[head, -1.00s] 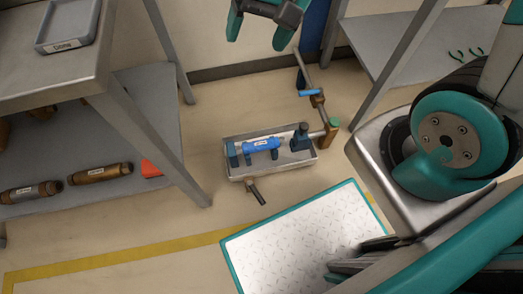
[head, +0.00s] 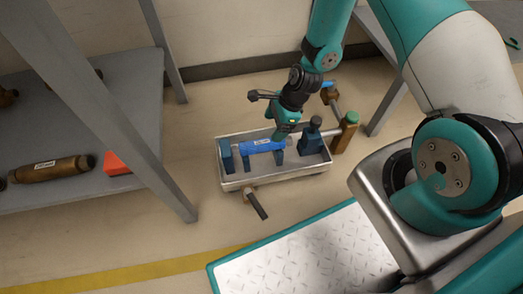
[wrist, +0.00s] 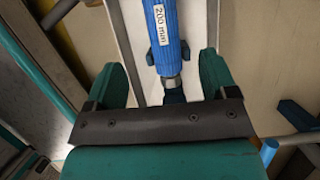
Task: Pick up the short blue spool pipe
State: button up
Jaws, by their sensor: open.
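The short blue spool pipe (head: 256,146) rests level on dark blue supports in a grey metal tray on the floor. In the wrist view the ribbed blue pipe (wrist: 167,45) carries a "200 mm" label and has a metal end. My gripper (head: 281,136) is above the right part of the pipe in the head view. In the wrist view my gripper (wrist: 165,75) is open, with one teal finger on each side of the pipe's line, near its metal end. Whether the fingers reach down to the pipe's height cannot be told.
The metal tray (head: 275,176) has a dark blue clamp block (head: 313,138) at its right and a pipe with a valve beside it. A grey shelf (head: 95,150) on the left holds a brown pipe (head: 50,169) and a red-orange object (head: 116,163).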

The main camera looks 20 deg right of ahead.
aim_at(262, 142)
jog(key=b+x, duration=0.2)
jog(key=x, duration=0.4)
jog(key=shift+b, duration=0.3)
jog(key=b+x, duration=0.4)
jog(key=x, duration=0.1)
jog(key=shift+w+b, duration=0.25)
jog(key=shift+b, duration=0.15)
jog(key=shift+r, duration=0.15)
jog(key=c, duration=1.2)
jog(key=shift+c, duration=0.9)
jog(key=shift+r, duration=0.15)
